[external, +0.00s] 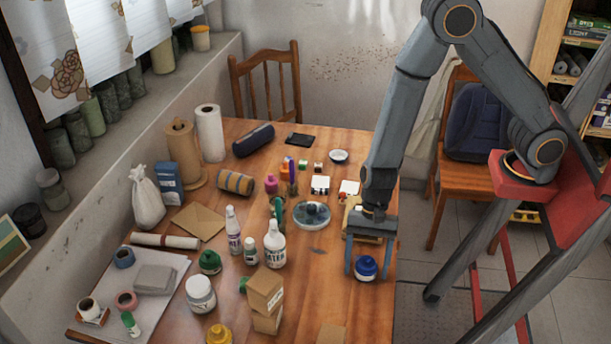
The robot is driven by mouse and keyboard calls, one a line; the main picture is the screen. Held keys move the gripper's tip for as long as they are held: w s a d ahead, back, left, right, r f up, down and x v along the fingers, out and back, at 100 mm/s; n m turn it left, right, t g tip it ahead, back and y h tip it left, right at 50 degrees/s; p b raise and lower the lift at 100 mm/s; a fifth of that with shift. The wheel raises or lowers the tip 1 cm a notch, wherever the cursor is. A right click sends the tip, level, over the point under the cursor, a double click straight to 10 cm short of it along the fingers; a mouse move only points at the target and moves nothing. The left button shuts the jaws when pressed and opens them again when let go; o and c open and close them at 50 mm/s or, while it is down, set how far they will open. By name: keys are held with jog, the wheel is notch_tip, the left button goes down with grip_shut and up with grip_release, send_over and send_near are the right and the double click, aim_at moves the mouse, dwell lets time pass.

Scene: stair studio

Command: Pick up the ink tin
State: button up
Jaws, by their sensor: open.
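A small round tin with a blue lid and a pale band, likely the ink tin (366,268), stands upright near the right edge of the wooden table (345,310). My gripper (367,273) points down over it with its two blue-grey fingers spread. One finger shows on each side of the tin in the external view, with small gaps. The fingers are not closed on it. I cannot tell exactly how the fingers line up with the tin in depth.
A glass dish (311,222) and a tan object (352,222) lie behind the tin to the left. White bottles (274,246) and stacked cardboard boxes (265,292) stand further left. The table's right edge is close by. Bare wood lies in front of the tin.

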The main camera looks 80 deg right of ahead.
jog(key=c, duration=1.4)
